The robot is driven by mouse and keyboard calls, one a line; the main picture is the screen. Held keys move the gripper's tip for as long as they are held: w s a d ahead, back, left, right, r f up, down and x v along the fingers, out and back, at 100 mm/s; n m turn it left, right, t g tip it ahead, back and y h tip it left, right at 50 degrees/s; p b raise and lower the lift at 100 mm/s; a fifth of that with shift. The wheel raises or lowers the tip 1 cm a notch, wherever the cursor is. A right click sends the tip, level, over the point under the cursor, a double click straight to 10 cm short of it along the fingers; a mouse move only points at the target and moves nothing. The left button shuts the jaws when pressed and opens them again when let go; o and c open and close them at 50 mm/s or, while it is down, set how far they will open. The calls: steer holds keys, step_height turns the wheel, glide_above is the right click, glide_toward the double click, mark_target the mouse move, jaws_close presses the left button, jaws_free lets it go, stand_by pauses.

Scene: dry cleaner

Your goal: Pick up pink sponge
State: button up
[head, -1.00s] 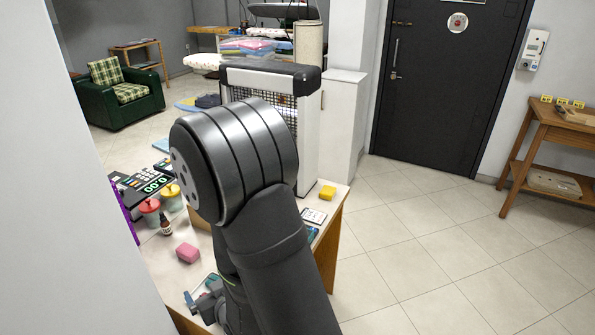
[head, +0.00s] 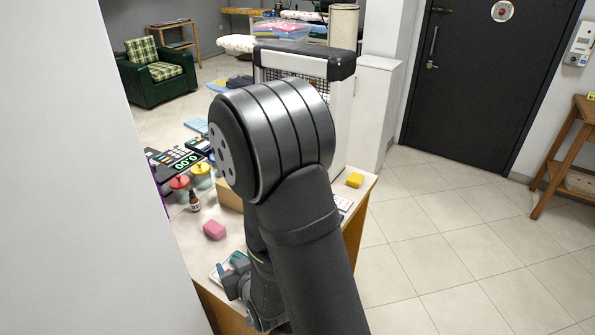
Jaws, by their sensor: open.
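The pink sponge (head: 214,229) is a small block lying on the counter (head: 188,238), left of my arm in the head view. It is in plain sight. My gripper (head: 236,284) is low in the picture, nearer the camera than the sponge and apart from it. It is small here and partly hidden by my arm; it appears open and holds nothing that I can see.
A small dark bottle (head: 194,201) and red-lidded (head: 180,188) and yellow-lidded (head: 200,174) jars stand behind the sponge. A card terminal (head: 178,161) lies beyond. A yellow sponge (head: 354,180) sits at the counter's right edge. A pale wall (head: 60,180) fills the left.

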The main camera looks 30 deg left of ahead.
steer(key=shift+a, duration=0.1)
steer(key=w+a, duration=0.1)
steer(key=a, duration=0.1)
steer(key=w+a+f+h, duration=0.1)
steer(key=a, duration=0.2)
steer(key=w+a+f+g+h, duration=0.1)
steer(key=a, duration=0.1)
steer(key=shift+w+a+f+n, duration=0.2)
steer(key=shift+w+n, duration=0.1)
steer(key=shift+n, duration=0.1)
steer(key=w+a+n+g+h, duration=0.2)
steer(key=w+a+h, duration=0.15)
steer(key=a, duration=0.35)
steer(key=n+g+h, duration=0.2)
steer(key=g+h, duration=0.1)
steer(key=h, duration=0.2)
glide_toward(213, 226)
steer(key=f, duration=0.4)
steer(key=shift+s, duration=0.35)
steer(key=shift+w+a+f, duration=0.1)
steer(key=shift+a+f, duration=0.15)
steer(key=shift+f, duration=0.75)
steer(key=shift+w+a+f, duration=0.15)
steer(key=shift+a+f, duration=0.05)
steer(key=shift+f, duration=0.85)
steer(key=shift+w+a+f, duration=0.1)
steer(key=shift+a+f, duration=0.15)
steer(key=shift+f, duration=0.75)
steer(key=c, duration=1)
steer(key=shift+c, duration=0.2)
